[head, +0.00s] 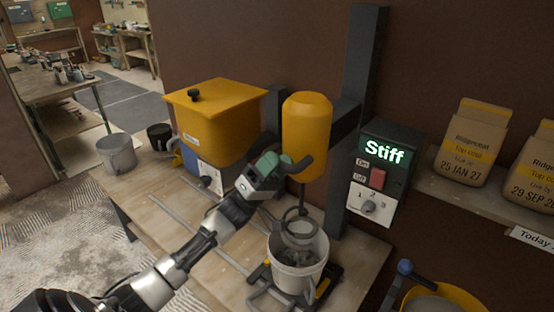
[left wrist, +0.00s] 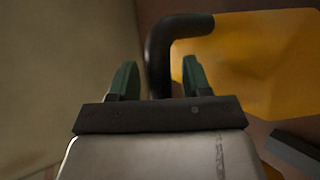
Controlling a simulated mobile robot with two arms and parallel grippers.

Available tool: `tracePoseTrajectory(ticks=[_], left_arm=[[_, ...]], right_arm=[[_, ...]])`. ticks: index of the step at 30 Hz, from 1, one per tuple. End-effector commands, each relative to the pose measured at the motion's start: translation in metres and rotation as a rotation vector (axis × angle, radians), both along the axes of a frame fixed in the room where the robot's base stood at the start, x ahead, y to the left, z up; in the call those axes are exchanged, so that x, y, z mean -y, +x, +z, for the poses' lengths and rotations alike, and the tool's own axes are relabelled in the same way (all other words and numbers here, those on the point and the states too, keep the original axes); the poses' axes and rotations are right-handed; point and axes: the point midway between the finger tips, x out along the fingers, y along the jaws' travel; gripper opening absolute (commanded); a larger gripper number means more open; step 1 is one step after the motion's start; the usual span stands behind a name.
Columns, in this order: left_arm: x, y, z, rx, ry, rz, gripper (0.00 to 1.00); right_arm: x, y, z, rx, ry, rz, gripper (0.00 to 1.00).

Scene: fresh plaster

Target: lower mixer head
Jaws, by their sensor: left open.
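The yellow mixer head (head: 307,112) hangs on a dark upright post (head: 362,120), with its paddle (head: 300,222) reaching down into the top of a grey bucket (head: 286,276). A black curved handle (head: 303,168) sticks out from the head's left side. My left gripper (head: 272,165) is open at this handle. In the left wrist view the handle (left wrist: 157,55) stands between the two green fingertips (left wrist: 160,80), and the yellow head (left wrist: 265,60) fills the right. I cannot tell whether either finger touches the handle. My right gripper is not in view.
A control box (head: 385,165) on the right reads "Stiff" and has a red switch and a dial. A yellow hopper (head: 215,120) stands behind my left arm. Bags (head: 476,145) sit on a right shelf. A grey bucket (head: 117,153) stands at the left.

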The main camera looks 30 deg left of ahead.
Motion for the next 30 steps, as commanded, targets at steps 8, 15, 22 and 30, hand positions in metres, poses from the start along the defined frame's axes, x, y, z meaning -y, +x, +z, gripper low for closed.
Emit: tracePoseTrajectory(ticks=[8, 15, 22, 30], left_arm=[[0.0, 0.0, -0.001, -0.001, 0.0, 0.0, 0.36], [0.0, 0.0, -0.001, -0.001, 0.0, 0.0, 0.0], [0.0, 0.0, -0.003, -0.002, 0.001, 0.001, 0.0], [0.0, 0.0, -0.044, -0.006, 0.002, -0.001, 0.0]], right_arm=[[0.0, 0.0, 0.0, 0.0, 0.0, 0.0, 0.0], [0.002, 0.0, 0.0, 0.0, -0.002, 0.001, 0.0], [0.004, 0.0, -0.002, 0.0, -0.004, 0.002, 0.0], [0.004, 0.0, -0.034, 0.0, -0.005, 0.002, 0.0]])
